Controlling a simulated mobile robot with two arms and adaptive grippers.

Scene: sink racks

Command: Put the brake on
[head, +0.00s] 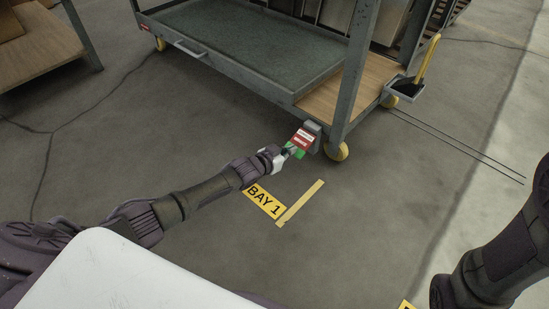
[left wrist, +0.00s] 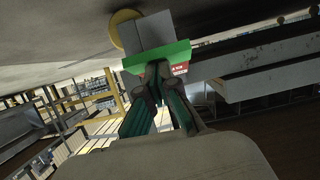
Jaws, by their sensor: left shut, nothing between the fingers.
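A grey metal cart (head: 262,84) on yellow wheels stands ahead of me. At its near corner, beside a yellow caster (head: 337,151), is the brake, a small pedal with a red and white label (head: 303,138) and green below it. My left gripper (head: 289,151) is at the pedal's near side, fingers together with nothing between them. In the left wrist view the fingertips (left wrist: 158,68) are at the green bar (left wrist: 157,56) of the brake; I cannot tell if they touch it. My right arm shows at the right edge, but its gripper is out of view.
A yellow "BAY 1" floor marking (head: 264,201) and tape strip (head: 300,203) lie below the gripper. A wooden table (head: 40,45) stands at the upper left. The floor between is clear.

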